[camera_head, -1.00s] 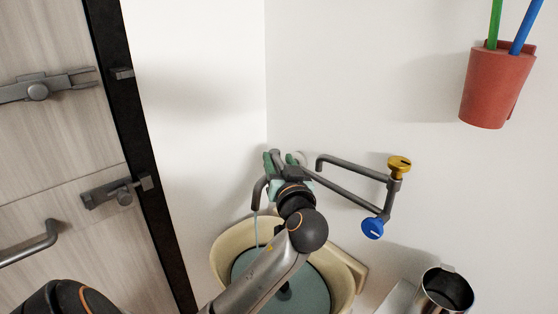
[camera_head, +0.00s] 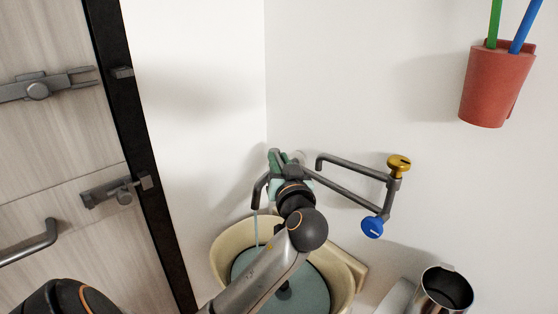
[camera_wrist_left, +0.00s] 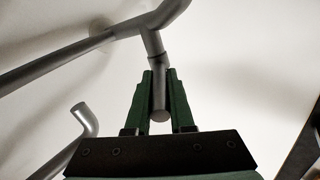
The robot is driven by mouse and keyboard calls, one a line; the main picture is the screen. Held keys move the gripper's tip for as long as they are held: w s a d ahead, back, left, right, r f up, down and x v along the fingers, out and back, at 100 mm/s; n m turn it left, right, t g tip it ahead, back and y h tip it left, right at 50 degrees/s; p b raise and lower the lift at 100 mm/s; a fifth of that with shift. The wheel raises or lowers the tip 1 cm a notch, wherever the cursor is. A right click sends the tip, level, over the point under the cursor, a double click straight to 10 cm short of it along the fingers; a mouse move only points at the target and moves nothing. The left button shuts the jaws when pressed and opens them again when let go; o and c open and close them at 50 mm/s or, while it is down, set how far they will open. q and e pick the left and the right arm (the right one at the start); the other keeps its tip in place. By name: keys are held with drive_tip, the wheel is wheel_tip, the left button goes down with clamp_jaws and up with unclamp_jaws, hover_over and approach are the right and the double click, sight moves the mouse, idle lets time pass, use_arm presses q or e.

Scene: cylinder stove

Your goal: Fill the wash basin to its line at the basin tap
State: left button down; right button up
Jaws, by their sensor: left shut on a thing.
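The cream wash basin (camera_head: 345,262) stands in the corner with blue-green water (camera_head: 315,290) in it. My left arm hides part of the basin, and I cannot make out a fill line. The grey basin tap (camera_head: 259,190) has a bent spout above the basin's back, and a thin stream (camera_head: 256,229) falls from it into the basin. My left gripper (camera_head: 281,160) is by the tap, above the basin's back. In the left wrist view its green fingers (camera_wrist_left: 160,92) are shut on a short grey rod (camera_wrist_left: 159,103) joined to a pipe. My right gripper is not in view.
Grey wall pipes with a yellow knob (camera_head: 399,163) and a blue knob (camera_head: 372,227) are right of the gripper. A metal jug (camera_head: 445,292) stands at lower right. A red cup (camera_head: 496,85) hangs on the wall. A latched door (camera_head: 50,130) is at left.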

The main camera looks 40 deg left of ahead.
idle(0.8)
use_arm(q)
drive_tip(key=n+g+y+b, duration=0.1)
drive_tip(key=g, duration=0.1)
drive_tip(key=w+n+g+y+b, duration=0.1)
drive_tip(key=n+g+b, duration=0.2)
drive_tip(key=g+b, duration=0.1)
drive_tip(key=shift+w+d+y, duration=0.3)
drive_tip(key=shift+w+y, duration=0.05)
drive_tip(key=shift+y, duration=0.05)
drive_tip(key=shift+r+n+g, duration=0.1)
drive_tip(key=shift+n+g, duration=0.2)
drive_tip(key=c, duration=1)
unclamp_jaws()
drive_tip(key=shift+o, duration=1.1)
